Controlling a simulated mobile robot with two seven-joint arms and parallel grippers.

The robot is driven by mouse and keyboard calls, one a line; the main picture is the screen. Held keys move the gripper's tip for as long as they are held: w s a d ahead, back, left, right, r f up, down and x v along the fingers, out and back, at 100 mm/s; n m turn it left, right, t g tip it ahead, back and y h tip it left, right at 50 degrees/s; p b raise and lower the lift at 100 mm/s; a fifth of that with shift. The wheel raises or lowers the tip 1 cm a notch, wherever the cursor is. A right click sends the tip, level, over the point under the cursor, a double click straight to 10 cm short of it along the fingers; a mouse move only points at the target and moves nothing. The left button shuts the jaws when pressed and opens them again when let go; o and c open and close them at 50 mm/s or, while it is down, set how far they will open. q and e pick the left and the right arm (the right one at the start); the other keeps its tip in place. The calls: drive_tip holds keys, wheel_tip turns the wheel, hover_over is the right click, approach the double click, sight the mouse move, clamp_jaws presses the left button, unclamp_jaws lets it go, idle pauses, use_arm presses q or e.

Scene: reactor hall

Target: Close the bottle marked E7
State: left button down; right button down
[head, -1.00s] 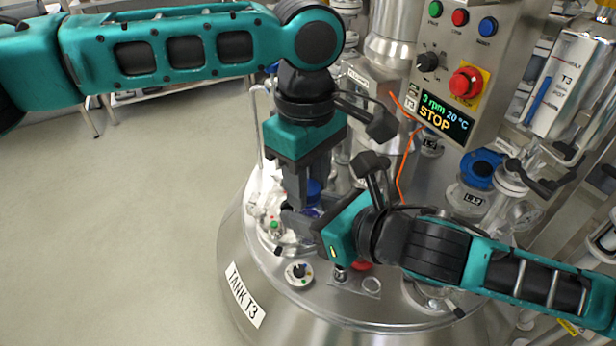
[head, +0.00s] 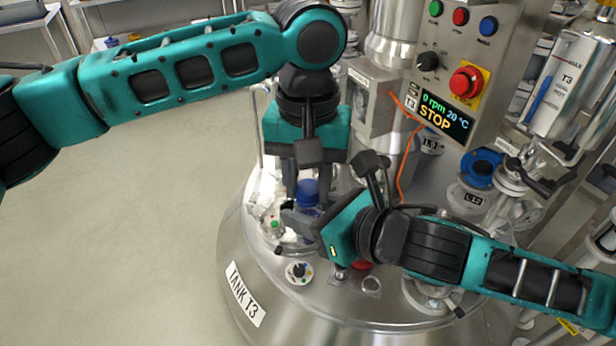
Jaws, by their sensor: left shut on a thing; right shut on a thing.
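A blue cap (head: 307,191) sits on top of a bottle over the tank lid. Most of the bottle is hidden behind my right gripper, and no E7 mark can be read. My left gripper (head: 308,186) points straight down and is shut on the blue cap, with one finger on each side. My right gripper (head: 297,217) comes in from the right, just below the cap, and is shut on the bottle. Whether the cap is fully seated cannot be told.
The steel tank T3 (head: 238,240) stands underneath, with small fittings on its lid. A control box (head: 467,65) reading STOP is at the upper right. An orange cable (head: 404,165) hangs behind my grippers. A blue-topped vessel (head: 480,168) stands right. Floor is clear left.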

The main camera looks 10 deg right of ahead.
use_arm(q)
drive_tip(key=m, duration=0.3)
drive_tip(key=shift+d+m, duration=0.1)
drive_tip(key=shift+m, duration=0.2)
drive_tip(key=m, duration=0.4)
drive_tip(key=c, duration=0.7)
unclamp_jaws()
drive_tip(key=shift+c, duration=0.2)
drive_tip(key=shift+r, duration=0.1)
drive_tip(key=shift+r, duration=2.15)
drive_tip(key=shift+c, duration=0.3)
